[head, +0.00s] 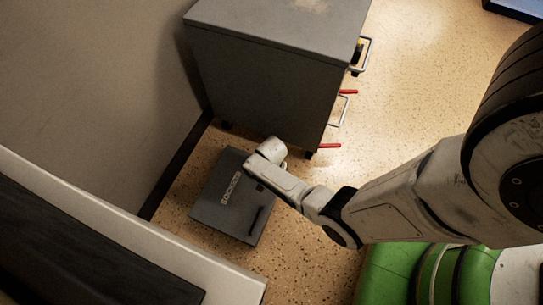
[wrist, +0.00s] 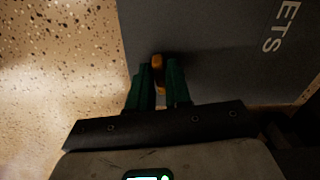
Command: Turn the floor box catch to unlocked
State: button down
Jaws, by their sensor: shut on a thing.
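The floor box (head: 225,206) is a flat grey box on the speckled floor, with pale lettering ending in "SOCKETS" or similar and a dark slot on its lid. In the wrist view its grey lid (wrist: 215,45) fills the upper right. My gripper (wrist: 158,75) has green fingers and is shut on a small orange catch (wrist: 157,63) near the lid's edge. The fingers cover most of the catch, so its turned position cannot be told. In the head view my wrist hides the gripper and the catch.
A grey drawer cabinet (head: 265,85) on castors stands just behind the box, with metal handles and red parts on its right side. A wall (head: 95,90) is at the left. A pale-edged dark surface (head: 120,215) is at the lower left. Open floor (head: 425,80) lies to the right.

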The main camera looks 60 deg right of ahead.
jog(key=n+p, duration=0.1)
jog(key=n, duration=0.2)
jog(key=shift+n, duration=0.3)
jog(key=n, duration=0.4)
jog(key=shift+s+d+n+p, duration=0.1)
jog(key=shift+n+p, duration=0.2)
jog(key=shift+p, duration=0.1)
jog(key=n, duration=0.4)
jog(key=shift+d+n+p, duration=0.1)
jog(key=shift+n+p, duration=0.2)
jog(key=shift+n, duration=1.5)
jog(key=c, duration=1.1)
grip_release()
